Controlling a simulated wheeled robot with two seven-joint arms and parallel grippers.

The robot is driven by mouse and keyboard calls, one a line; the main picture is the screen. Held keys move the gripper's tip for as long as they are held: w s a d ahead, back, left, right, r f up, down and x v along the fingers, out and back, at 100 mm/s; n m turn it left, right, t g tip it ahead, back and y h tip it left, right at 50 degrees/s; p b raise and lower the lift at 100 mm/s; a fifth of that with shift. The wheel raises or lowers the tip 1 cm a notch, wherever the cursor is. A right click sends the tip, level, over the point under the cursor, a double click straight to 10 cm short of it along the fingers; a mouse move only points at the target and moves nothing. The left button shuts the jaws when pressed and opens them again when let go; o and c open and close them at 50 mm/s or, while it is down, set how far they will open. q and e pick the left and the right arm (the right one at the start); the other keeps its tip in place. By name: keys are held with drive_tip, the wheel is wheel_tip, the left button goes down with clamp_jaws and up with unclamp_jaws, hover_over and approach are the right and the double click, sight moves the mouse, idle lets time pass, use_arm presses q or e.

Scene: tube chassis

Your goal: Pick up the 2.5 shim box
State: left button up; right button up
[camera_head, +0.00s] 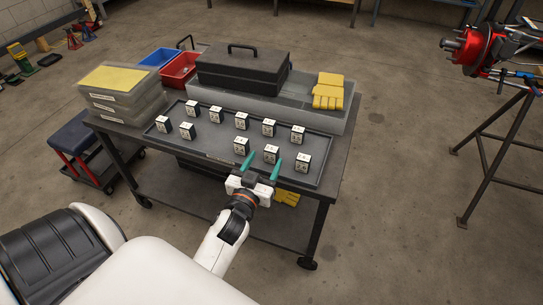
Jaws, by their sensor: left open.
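Several small black shim boxes with white labelled tops stand in rows on a grey tray (205,149) on the cart. One box (271,154) appears just beyond and between the fingertips. Another box (241,145) is just left of the left finger, and one (303,162) stands farther right. My right gripper is out of view.
A black toolbox (242,71) and yellow gloves (328,92) lie on a grey case behind the tray. Stacked clear cases (122,97), a blue bin (158,58) and a red bin (179,69) are at left. A stand with red parts is at far right.

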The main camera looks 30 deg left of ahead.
sight(270, 153)
use_arm(q)
drive_tip(key=b+x, duration=0.1)
drive_tip(key=x, duration=0.5)
drive_tip(key=shift+f, duration=0.2)
drive_tip(key=c, duration=1.1)
